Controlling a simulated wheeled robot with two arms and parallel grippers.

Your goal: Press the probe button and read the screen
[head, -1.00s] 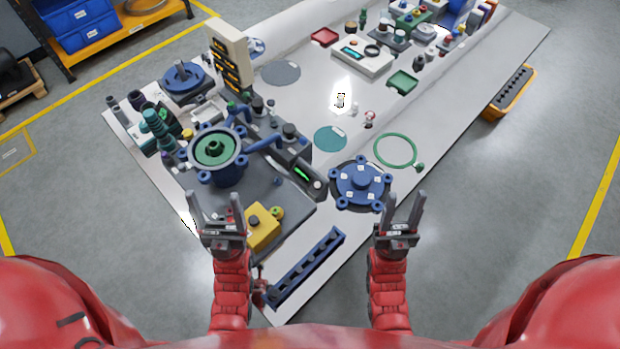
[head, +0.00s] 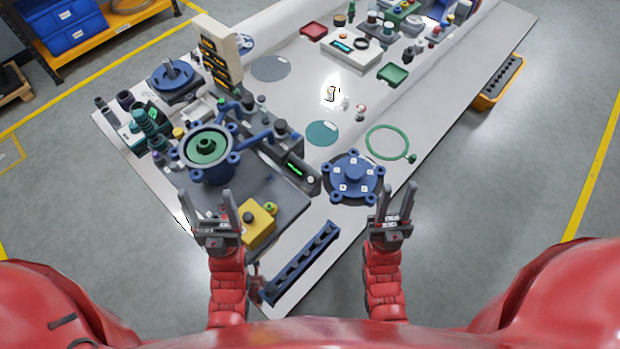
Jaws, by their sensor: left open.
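A dark handheld probe (head: 289,165) with a small lit green screen (head: 295,169) lies on the table, left of the blue flange. A small pale round button (head: 310,179) shows at its near end. The screen's text is too small to read. My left gripper (head: 206,193) is open and empty, over the near left part of the dark base plate, left of the yellow box. My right gripper (head: 398,187) has its fingers apart and is empty, right of and nearer than the blue flange. Neither gripper touches the probe.
A yellow box (head: 256,229) with a black button stands on the plate. A blue-green flanged housing (head: 186,166) is behind it. A blue bolted flange (head: 371,181), a slotted blue rack (head: 321,247) and a green ring (head: 371,135) lie nearby. An indicator tower (head: 237,47) stands at back left.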

